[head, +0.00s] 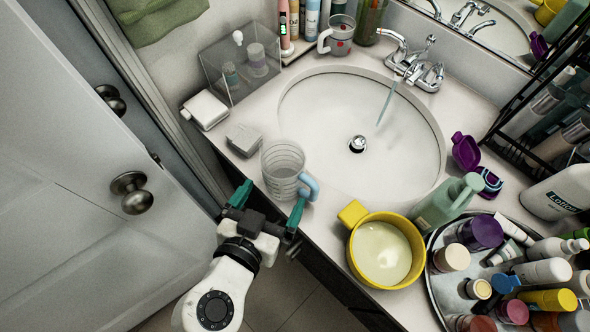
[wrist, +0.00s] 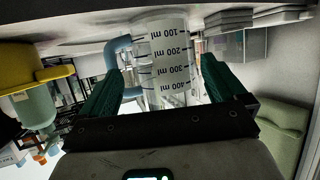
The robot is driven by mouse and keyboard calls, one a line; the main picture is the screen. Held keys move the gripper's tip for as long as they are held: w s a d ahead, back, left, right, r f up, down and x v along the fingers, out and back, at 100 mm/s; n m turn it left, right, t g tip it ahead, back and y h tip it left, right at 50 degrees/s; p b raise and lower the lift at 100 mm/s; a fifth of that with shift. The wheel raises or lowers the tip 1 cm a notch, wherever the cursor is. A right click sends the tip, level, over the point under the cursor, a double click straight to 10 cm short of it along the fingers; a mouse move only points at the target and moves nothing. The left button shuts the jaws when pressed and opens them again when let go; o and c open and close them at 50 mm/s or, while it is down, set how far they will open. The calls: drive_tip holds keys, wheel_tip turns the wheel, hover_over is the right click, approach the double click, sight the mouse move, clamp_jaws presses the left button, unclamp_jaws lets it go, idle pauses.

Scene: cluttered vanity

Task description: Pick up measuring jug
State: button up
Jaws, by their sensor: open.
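The measuring jug (head: 283,172) is clear, with a light blue handle (head: 309,187) on its right side. It stands upright on the counter's front edge, left of the basin. In the wrist view the jug (wrist: 163,55) shows black ml markings and lies between and beyond the fingers. Its blue handle (wrist: 121,47) is on the left there, near the left finger. My gripper (head: 270,202) is open, with green fingers just in front of the jug. I cannot tell whether a finger touches it.
A yellow mug (head: 357,262) stands to the right, near the front edge. A grey soap block (head: 244,139) and a white box (head: 205,110) sit behind left. The basin (head: 318,105) is behind right. A crowded tray (head: 437,290) fills the far right.

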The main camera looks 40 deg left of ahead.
sight(291, 161)
drive_tip(key=shift+x, duration=0.9)
drive_tip(key=shift+w+a+p, duration=0.2)
drive_tip(key=shift+w+p, duration=0.1)
drive_tip(key=shift+w, duration=0.25)
drive_tip(key=p+x, duration=0.1)
drive_tip(key=x, duration=0.3)
drive_tip(key=shift+a, duration=0.2)
drive_tip(key=c, duration=0.7)
